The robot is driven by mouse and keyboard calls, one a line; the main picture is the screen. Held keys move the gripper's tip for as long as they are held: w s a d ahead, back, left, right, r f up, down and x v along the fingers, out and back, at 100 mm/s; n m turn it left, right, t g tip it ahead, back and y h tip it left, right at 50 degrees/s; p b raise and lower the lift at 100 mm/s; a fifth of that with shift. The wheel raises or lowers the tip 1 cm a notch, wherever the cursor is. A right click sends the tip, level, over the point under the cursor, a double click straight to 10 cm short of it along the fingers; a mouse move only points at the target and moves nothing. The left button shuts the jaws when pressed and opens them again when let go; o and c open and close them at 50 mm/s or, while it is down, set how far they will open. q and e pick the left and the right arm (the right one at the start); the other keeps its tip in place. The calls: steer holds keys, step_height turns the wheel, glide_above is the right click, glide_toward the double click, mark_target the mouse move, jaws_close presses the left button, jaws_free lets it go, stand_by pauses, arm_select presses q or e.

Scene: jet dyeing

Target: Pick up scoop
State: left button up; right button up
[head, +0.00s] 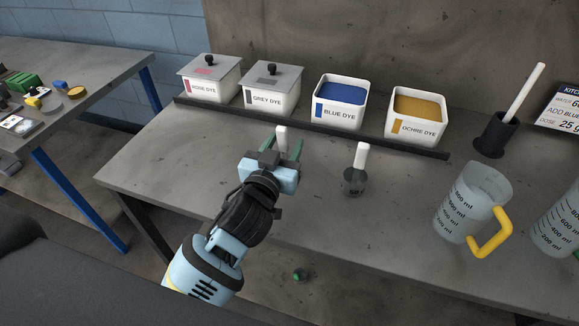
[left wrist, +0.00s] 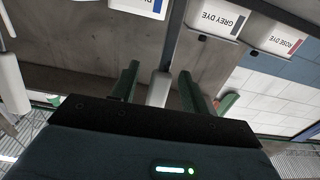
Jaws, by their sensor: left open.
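A scoop with a white upright handle (head: 282,134) stands on the grey table; its lower part is hidden behind my gripper. My left gripper (head: 284,146) is open, with its green fingers on either side of this handle. In the left wrist view the white handle (left wrist: 158,90) shows between the two spread fingers (left wrist: 157,72); I cannot tell whether either touches it. A second scoop (head: 354,181), with a white handle and a dark see-through cup, stands to the right. My right gripper is not in view.
Behind a dark rail (head: 310,128) stand lidded rose (head: 207,90) and grey (head: 270,99) dye bins and open blue (head: 338,117) and ochre (head: 416,131) bins. A measuring jug (head: 466,207) and a dark holder (head: 494,138) with a white stick stand right. The table's front-left area is clear.

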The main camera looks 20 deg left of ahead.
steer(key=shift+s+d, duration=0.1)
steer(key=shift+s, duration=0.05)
arm_select(q)
jaws_close()
steer(key=shift+w, duration=0.1)
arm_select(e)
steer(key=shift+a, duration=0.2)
